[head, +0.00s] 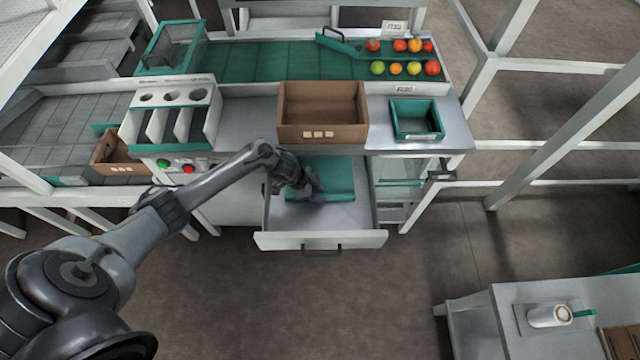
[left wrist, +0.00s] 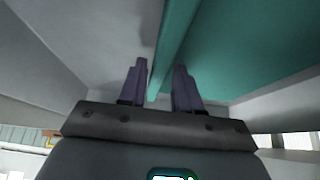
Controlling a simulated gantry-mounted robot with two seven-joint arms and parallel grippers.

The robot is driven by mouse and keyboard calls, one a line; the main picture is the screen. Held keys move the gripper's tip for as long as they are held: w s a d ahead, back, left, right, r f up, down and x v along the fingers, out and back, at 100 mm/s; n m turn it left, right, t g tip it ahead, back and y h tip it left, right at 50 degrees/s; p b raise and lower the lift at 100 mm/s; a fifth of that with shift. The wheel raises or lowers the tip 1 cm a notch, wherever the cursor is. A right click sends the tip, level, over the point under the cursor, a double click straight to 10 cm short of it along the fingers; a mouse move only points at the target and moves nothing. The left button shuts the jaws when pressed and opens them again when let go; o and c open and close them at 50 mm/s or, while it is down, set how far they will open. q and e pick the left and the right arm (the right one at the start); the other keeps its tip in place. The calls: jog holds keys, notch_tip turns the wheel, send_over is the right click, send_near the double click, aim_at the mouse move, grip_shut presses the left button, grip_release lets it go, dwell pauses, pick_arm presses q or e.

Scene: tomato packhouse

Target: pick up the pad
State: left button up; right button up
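The pad is a flat teal slab (head: 335,178) lying in the open drawer (head: 330,219) below the worktop. My left gripper (head: 312,192) reaches into the drawer at the pad's left edge. In the left wrist view, its two purple fingers (left wrist: 160,82) stand apart, with a clear gap between them. The pad (left wrist: 245,50) fills the upper right there, and its lighter edge strip runs down into the space between the fingers. I cannot tell whether either finger touches it. My right gripper is not in view.
A brown crate (head: 322,140) and a teal bin (head: 416,136) stand on the worktop above the drawer. The drawer's walls surround my gripper closely. Several tomatoes (head: 414,45) lie on the green belt behind.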

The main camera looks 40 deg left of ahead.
pick_arm(q)
grip_shut()
jog(key=shift+r, duration=0.1)
